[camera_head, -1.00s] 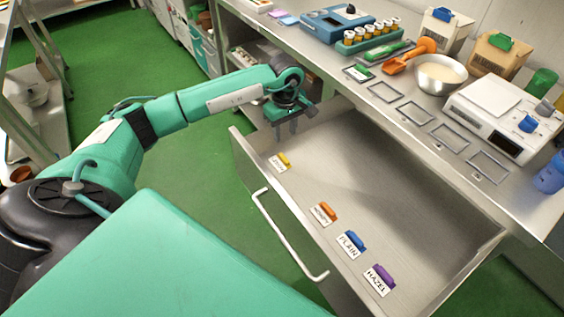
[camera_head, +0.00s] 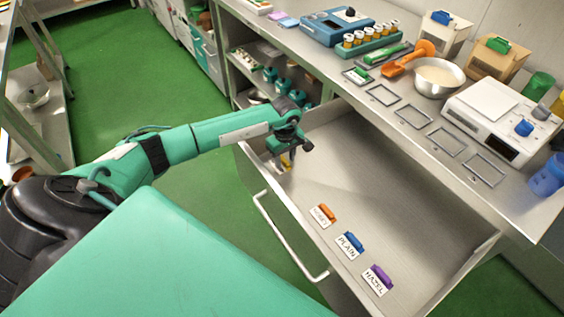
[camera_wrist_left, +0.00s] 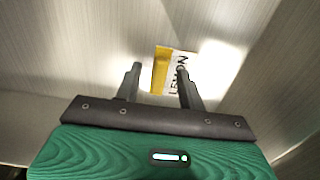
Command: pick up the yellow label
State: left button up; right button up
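The yellow label (camera_head: 285,160) lies in the open drawer near its left end, mostly hidden behind my left gripper (camera_head: 283,165) in the head view. In the left wrist view the label (camera_wrist_left: 161,70) shows a yellow strip and a white card reading LEMON. My left gripper (camera_wrist_left: 158,82) is open and points down over it. The yellow strip appears between the two fingers, and the right finger covers part of the card. Whether the fingers touch it, I cannot tell. My right gripper is not in view.
In the drawer (camera_head: 400,215) lie an orange label (camera_head: 326,212), a blue label (camera_head: 352,242) and a purple label (camera_head: 381,275). The drawer walls are close to my left gripper. The counter above holds a metal bowl (camera_head: 437,84), a scale (camera_head: 490,105) and several empty frames.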

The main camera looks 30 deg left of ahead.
pick_arm(q)
grip_shut()
jog(key=shift+r, duration=0.1)
